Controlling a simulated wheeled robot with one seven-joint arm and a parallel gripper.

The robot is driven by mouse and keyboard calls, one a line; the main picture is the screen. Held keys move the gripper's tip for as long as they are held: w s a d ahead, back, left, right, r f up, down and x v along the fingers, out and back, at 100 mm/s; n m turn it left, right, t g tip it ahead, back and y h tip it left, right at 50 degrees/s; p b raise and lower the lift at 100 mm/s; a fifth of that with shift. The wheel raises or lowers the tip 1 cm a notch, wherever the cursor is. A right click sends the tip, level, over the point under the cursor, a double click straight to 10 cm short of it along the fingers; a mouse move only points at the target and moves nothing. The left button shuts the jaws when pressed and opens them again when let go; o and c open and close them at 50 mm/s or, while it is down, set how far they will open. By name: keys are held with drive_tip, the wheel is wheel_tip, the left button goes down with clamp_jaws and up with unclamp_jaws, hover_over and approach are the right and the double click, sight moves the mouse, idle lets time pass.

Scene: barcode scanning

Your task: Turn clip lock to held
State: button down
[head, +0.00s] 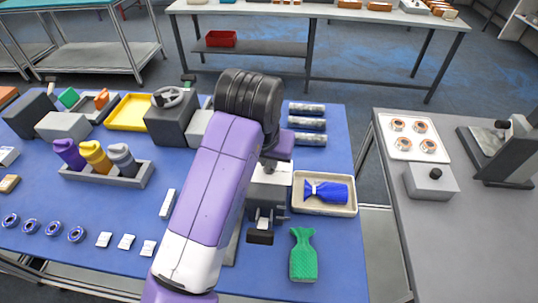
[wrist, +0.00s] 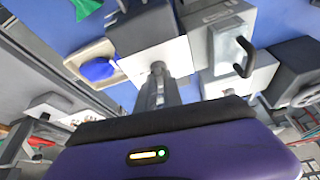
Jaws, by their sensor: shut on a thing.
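A grey box with a white face (wrist: 183,57) and a small dark knob stands in front of my gripper in the wrist view. I take this knob (wrist: 157,68) for the clip lock; no label is readable. My gripper (wrist: 161,78) is seen edge-on with its fingertips at the knob, shut on it. In the head view my gripper (head: 268,168) points down at the grey box (head: 268,198), right of my purple arm. The arm hides part of the box, and the knob's turn position cannot be read.
A tray (head: 323,209) with a blue bottle-like item (head: 328,191) sits just right. A green item (head: 302,256) lies nearer the front. Metal cylinders (head: 307,124) lie behind. Another box with a dark handle (wrist: 236,52) stands close by in the wrist view.

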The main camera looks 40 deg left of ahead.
drive_tip(key=m+h+p, duration=0.1)
drive_tip(key=m, duration=0.2)
drive_tip(key=shift+a, duration=0.1)
drive_tip(key=m+h, duration=0.2)
drive_tip(key=m, duration=0.3)
drive_tip(key=shift+a+b, duration=0.1)
drive_tip(key=shift+b, duration=0.2)
drive_tip(key=m+b, duration=0.1)
drive_tip(key=m, duration=0.1)
drive_tip(key=m+h, duration=0.1)
drive_tip(key=m, duration=0.1)
drive_tip(key=shift+w+a+h+b, duration=0.1)
drive_tip(key=shift+h+b, duration=0.2)
drive_tip(key=shift+b, duration=0.05)
drive_tip(key=shift+a+m+g+h+b, duration=0.1)
drive_tip(key=shift+m+g+h+b, duration=0.3)
drive_tip(key=shift+m, duration=0.65)
drive_tip(key=shift+m+g+h+b, duration=0.2)
drive_tip(key=shift+m+g+b, duration=0.3)
drive_tip(key=shift+m, duration=0.55)
drive_tip(key=c, duration=1.5)
unclamp_jaws()
